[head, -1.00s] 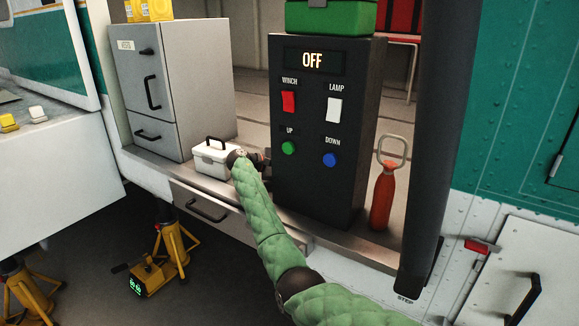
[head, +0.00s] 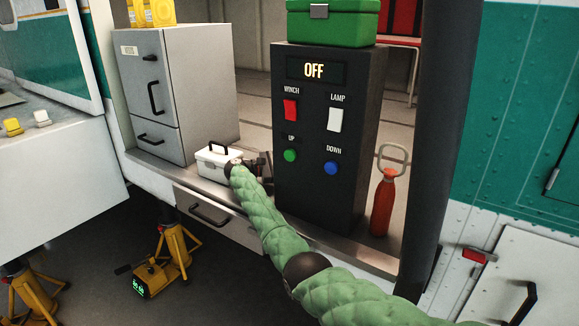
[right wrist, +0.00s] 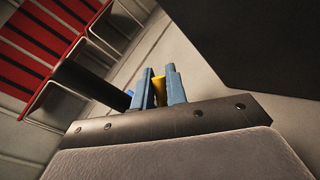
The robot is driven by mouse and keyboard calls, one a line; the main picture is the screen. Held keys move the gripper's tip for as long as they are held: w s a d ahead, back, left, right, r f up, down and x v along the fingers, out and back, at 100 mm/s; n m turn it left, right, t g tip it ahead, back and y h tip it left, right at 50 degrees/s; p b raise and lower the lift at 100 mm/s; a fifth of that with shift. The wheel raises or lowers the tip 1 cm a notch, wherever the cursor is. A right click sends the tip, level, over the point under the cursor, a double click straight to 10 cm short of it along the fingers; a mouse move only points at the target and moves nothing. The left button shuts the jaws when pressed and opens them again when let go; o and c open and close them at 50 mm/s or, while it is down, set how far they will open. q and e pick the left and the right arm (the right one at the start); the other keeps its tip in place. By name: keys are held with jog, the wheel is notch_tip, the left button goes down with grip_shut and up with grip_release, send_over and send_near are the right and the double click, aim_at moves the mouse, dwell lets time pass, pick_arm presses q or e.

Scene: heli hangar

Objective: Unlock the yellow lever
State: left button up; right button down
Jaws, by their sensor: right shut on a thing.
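My right gripper (head: 264,165) is at the left side of the dark control box, just right of the white case. In the head view its fingers are mostly hidden beside the control box. In the right wrist view its blue fingers (right wrist: 160,92) are shut on a small yellow piece (right wrist: 159,90), which looks like the yellow lever. Most of it is hidden by the fingers, and its position is hard to tell. My left gripper is not in view.
The control box (head: 312,190) reads OFF and carries switches and buttons. The white case (head: 216,165) stands left of my gripper, with a grey cabinet (head: 146,90) behind. A red bottle (head: 383,205) stands right of the box. A green case (head: 345,28) sits on top.

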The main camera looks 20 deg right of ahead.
jog(key=c, duration=1.4)
grip_release()
